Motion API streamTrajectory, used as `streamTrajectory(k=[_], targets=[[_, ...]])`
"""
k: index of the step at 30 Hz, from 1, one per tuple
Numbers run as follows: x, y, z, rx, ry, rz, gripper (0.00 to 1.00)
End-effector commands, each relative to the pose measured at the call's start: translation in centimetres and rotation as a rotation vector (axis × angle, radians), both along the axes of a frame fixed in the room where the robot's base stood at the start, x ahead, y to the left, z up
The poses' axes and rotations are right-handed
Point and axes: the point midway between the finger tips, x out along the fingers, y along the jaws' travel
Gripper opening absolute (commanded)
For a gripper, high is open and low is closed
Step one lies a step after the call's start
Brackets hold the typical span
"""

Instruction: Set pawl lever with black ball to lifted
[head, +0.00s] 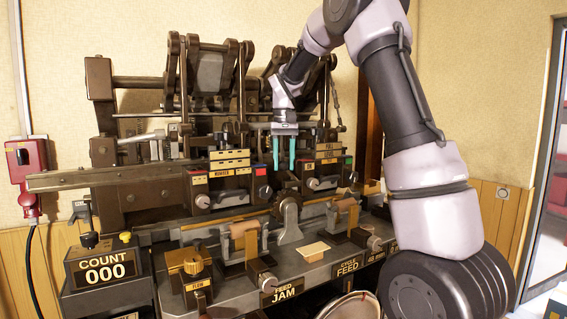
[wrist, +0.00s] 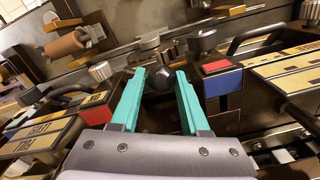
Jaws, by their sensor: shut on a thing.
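My gripper (head: 286,168) points down in front of the machine, between its two label stacks. In the wrist view its teal fingers (wrist: 160,76) are closed about a black ball (wrist: 158,79), with one finger on each side. The ball looks like the end of the pawl lever. The lever's arm is mostly hidden behind the ball and fingers, so I cannot tell its position. In the head view I cannot make out the ball at the fingertips.
A block with a red top (wrist: 214,67) stands close right of the fingers. Black handles (wrist: 258,38) and yellow-labelled blocks crowd both sides. The count box (head: 104,272) reads 000 at the front left. A brown roller (head: 243,235) sits on the front shelf.

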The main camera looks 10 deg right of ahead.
Motion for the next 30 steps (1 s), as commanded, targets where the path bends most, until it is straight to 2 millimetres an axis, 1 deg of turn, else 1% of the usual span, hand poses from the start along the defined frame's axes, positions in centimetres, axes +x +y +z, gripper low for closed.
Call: streamTrajectory(k=[1,5,11,18,24,30], targets=[[-0.1,0.3,-0.2,0.017,0.013,0.000,0.00],[0.0,-0.2,0.1,0.068,0.030,-0.003,0.00],[0.4,-1.4,0.7,0.199,0.073,-0.006,0.00],[1.1,-3.3,1.4,0.399,0.135,-0.005,0.00],[1.5,-4.6,1.7,0.548,0.183,-0.003,0.00],[1.9,-5.7,1.8,0.660,0.218,-0.001,0.00]])
